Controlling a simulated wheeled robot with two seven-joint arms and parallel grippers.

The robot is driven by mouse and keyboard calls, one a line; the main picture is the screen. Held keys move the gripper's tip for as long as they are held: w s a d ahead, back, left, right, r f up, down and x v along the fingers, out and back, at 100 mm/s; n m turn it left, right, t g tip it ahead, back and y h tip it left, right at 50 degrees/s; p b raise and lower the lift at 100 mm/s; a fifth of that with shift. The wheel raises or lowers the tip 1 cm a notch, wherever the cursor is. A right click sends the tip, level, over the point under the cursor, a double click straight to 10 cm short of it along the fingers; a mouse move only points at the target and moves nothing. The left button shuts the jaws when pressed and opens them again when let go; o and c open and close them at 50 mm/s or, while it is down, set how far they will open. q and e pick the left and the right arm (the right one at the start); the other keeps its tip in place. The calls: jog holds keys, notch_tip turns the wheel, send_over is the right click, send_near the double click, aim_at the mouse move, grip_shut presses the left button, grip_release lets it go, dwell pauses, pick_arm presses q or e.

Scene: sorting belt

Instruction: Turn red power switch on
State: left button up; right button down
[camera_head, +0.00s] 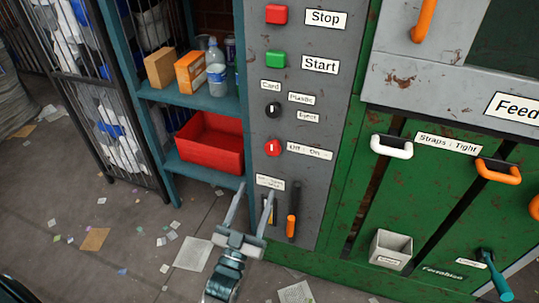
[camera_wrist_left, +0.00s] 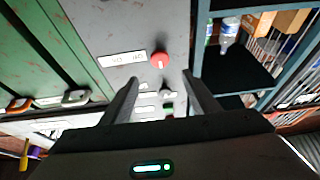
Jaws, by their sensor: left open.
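The red power switch (camera_head: 273,148) is a round red knob with a white mark, on the grey control panel (camera_head: 255,215). A label reading "Off : On" (camera_head: 309,150) sits to its right. My left gripper (camera_head: 252,192) is open and empty, below the knob in the head view, with its fingers pointing up at the panel. In the left wrist view, which looks upside down, the red knob (camera_wrist_left: 160,60) shows just beyond the gap between the two fingertips (camera_wrist_left: 160,77), apart from them. The mark's exact setting is too small to tell. My right gripper is not in view.
Above the knob are a black selector (camera_head: 273,110), a green Start button (camera_head: 276,60) and a red Stop button (camera_head: 277,14). An orange-handled lever (camera_head: 291,227) stands by the gripper. Shelves with a red bin (camera_head: 209,140) are left; a green machine (camera_head: 440,215) is right.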

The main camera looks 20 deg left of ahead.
aim_at(272, 150)
pick_arm(q)
jog(key=p+x, duration=0.1)
jog(key=x, duration=1)
jog(key=shift+w+r, duration=0.1)
jog(key=shift+r, duration=0.05)
jog(key=shift+w+r, duration=0.2)
jog(key=shift+w, duration=0.35)
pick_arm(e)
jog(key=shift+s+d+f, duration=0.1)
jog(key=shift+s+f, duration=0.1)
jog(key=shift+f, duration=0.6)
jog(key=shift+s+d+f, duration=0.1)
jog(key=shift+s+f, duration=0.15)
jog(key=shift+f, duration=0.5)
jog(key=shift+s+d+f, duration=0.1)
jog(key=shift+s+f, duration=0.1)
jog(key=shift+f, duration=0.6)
pick_arm(q)
jog(key=c, duration=1)
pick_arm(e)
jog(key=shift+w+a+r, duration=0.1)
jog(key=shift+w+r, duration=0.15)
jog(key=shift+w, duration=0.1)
